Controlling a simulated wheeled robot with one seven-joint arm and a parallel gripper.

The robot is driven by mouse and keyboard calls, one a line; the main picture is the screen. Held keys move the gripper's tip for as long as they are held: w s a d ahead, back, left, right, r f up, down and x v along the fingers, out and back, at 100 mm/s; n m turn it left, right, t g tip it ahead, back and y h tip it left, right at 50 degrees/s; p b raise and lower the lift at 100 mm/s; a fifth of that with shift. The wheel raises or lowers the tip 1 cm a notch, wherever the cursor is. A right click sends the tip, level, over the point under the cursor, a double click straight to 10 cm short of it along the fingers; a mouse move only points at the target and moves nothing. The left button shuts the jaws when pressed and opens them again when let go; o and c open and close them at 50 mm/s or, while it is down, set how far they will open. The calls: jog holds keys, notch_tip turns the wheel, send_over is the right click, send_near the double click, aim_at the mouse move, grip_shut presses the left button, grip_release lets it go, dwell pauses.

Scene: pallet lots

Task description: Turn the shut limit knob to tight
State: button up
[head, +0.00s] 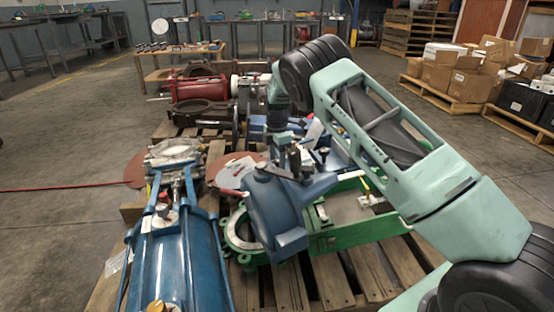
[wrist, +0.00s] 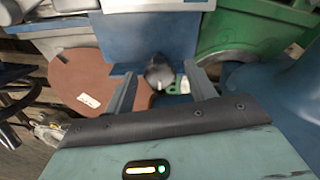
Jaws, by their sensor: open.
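A round black knob (wrist: 158,72) with a pale pointer mark shows in the wrist view, in front of a blue housing (wrist: 160,40). I cannot read any label for tight, or confirm that this is the shut limit knob. My gripper (wrist: 160,69) is open, with one finger on each side of the knob in the picture. I cannot tell whether the fingertips reach around it or stop short; no contact shows. In the head view my gripper (head: 282,165) is low over the blue valve parts, and the knob cannot be made out there.
A blue cylinder actuator (head: 165,262) lies at the left on the wooden pallet (head: 333,282). A green frame (head: 325,240) and a blue curved body (head: 277,215) stand close by. A reddish-brown disc (wrist: 80,78) lies left of the knob. Open floor is at the left.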

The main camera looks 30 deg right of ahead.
jog(key=c, duration=1)
jog(key=shift+o, duration=0.2)
